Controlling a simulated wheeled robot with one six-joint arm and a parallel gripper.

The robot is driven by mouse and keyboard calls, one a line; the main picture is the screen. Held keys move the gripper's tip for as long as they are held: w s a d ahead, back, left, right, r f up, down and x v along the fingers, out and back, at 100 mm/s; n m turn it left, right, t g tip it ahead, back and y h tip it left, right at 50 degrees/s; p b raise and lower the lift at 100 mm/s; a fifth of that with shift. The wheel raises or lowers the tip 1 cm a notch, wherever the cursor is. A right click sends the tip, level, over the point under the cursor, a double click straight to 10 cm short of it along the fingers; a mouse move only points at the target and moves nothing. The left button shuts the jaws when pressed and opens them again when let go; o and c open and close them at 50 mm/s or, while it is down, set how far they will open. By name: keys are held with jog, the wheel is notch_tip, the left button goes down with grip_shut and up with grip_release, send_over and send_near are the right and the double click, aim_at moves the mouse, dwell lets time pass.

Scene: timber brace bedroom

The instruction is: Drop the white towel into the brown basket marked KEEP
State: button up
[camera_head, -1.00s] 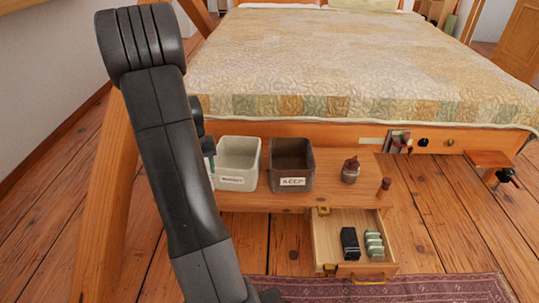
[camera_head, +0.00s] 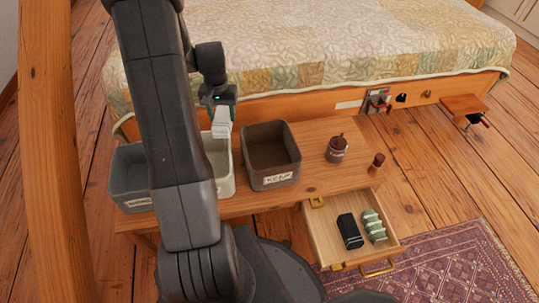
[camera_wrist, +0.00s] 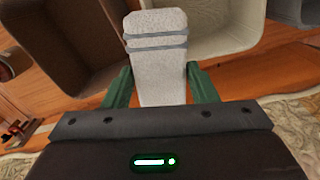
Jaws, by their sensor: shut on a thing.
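The white towel (camera_head: 221,122) hangs from my gripper (camera_head: 222,98), above the white basket in the head view. In the wrist view the towel (camera_wrist: 157,40) is white with two grey stripes, pinched between the green fingers of my gripper (camera_wrist: 160,85). The brown basket (camera_head: 270,128) stands on the wooden bench, just right of the towel in the head view. Its KEEP label faces front, and its inside looks empty. In the wrist view the brown basket (camera_wrist: 62,40) is left of the towel.
The white basket (camera_head: 219,160) and a grey basket (camera_head: 130,175) stand left of the brown one, partly hidden by my arm. A brown jar (camera_head: 337,149) and a small wooden peg (camera_head: 376,163) stand right. An open drawer (camera_head: 330,220) holds dark and green items below.

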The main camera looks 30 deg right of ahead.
jog(key=s+d+f+m, duration=0.1)
jog(key=s+d+m, duration=0.1)
jog(key=s+d, duration=0.4)
jog(key=s+d+f+m, duration=0.1)
jog(key=s+d+m, duration=0.2)
jog(key=d, duration=0.5)
jog(key=f+b, duration=0.1)
jog(key=f, duration=0.1)
jog(key=f+b, duration=0.2)
jog(key=f, duration=0.1)
jog(key=shift+s+f+b, duration=0.2)
jog(key=shift+f+b, duration=0.1)
jog(key=o, duration=1.1)
notch_tip(320, 180, up, 14)
jog(key=p, duration=0.4)
jog(key=shift+p, duration=0.35)
jog(key=shift+f, duration=0.1)
